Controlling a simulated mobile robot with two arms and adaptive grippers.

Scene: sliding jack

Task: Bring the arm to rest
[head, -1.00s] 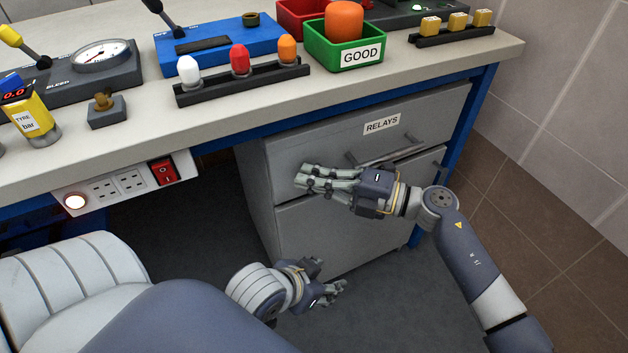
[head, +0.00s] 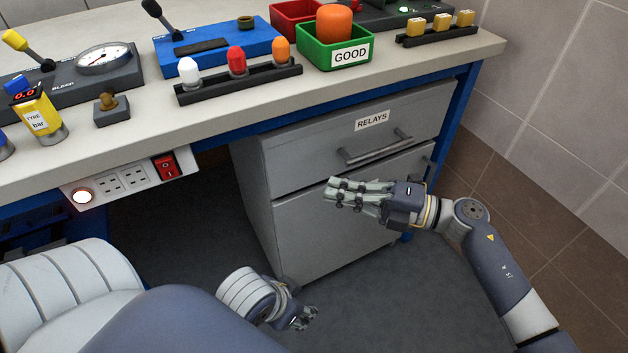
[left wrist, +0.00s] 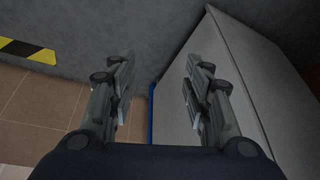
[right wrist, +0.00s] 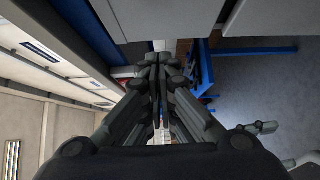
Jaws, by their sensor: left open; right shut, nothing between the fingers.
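My right gripper (head: 335,192) is shut and empty in the head view, in front of the grey cabinet and below the handle of its top drawer. Its fingers are pressed together in the right wrist view (right wrist: 158,75). My left gripper (head: 308,318) is low in the head view, over the dark floor near the cabinet's foot. In the left wrist view (left wrist: 155,80) its two fingers stand apart with nothing between them. The RELAYS drawer (head: 300,149) of the cabinet looks closed, its bar handle (head: 376,148) free of my fingers.
The workbench (head: 230,115) carries a green GOOD box (head: 315,54) with an orange object, a lamp rack (head: 240,85), a gauge unit (head: 70,85) and a yellow tyre gauge (head: 38,118). A socket strip (head: 128,178) hangs under its edge. The floor right of the cabinet is free.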

